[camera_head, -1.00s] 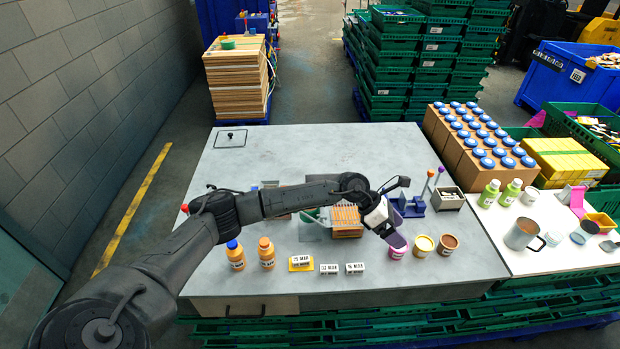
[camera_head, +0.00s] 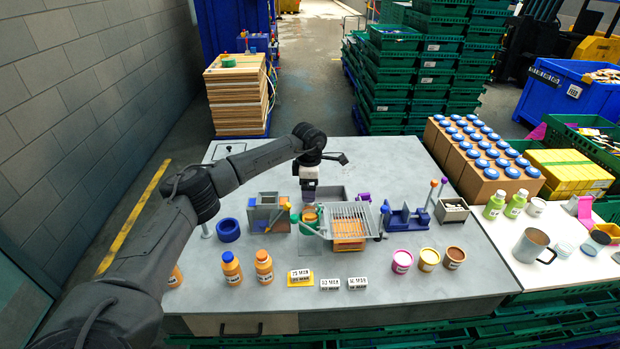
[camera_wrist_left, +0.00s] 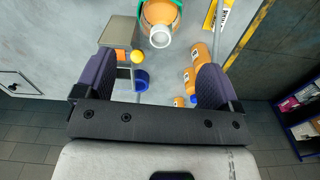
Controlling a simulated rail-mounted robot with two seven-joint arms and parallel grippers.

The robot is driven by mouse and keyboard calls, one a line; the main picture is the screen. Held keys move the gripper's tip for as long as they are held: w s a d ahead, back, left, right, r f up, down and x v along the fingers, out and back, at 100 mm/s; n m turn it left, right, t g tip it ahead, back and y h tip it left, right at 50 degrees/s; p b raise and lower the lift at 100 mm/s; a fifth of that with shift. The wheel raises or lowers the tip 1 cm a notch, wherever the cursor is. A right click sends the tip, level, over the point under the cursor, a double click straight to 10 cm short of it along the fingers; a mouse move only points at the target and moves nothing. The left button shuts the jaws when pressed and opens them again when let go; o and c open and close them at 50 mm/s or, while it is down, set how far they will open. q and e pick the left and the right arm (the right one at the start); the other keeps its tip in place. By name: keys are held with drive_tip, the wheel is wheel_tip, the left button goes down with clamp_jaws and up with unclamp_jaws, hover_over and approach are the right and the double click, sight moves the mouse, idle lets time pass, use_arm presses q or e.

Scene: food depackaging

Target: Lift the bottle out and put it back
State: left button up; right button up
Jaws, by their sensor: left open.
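An orange bottle (camera_head: 309,211) stands in a green holder (camera_head: 325,222) near the middle of the table. In the left wrist view the orange bottle (camera_wrist_left: 158,13) shows a white top and a green band around its body. My left gripper (camera_head: 309,196) is above the bottle, pointing down, and partly hides it in the head view. In the left wrist view my left gripper (camera_wrist_left: 157,72) has its fingers wide apart with nothing between them; the bottle lies beyond the fingertips. My right gripper is not in view.
A wire rack (camera_head: 349,217) is close to the right of the bottle, and a grey box fixture (camera_head: 266,211) to its left. A blue ring (camera_head: 228,230) and capped orange bottles (camera_head: 263,267) are on the left. Cups (camera_head: 428,259) stand front right. The table's back is clear.

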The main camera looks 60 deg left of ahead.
sight(308, 208)
use_arm(q)
wheel_tip(308, 208, down, 9)
drive_tip(key=shift+r, duration=0.15)
drive_tip(key=shift+f, duration=0.5)
drive_tip(key=shift+c, duration=0.4)
drive_tip(key=c, duration=1)
drive_tip(key=shift+c, duration=0.2)
drive_tip(key=shift+s+a, duration=0.1)
drive_tip(key=shift+a, duration=0.05)
drive_tip(key=o, duration=1.1)
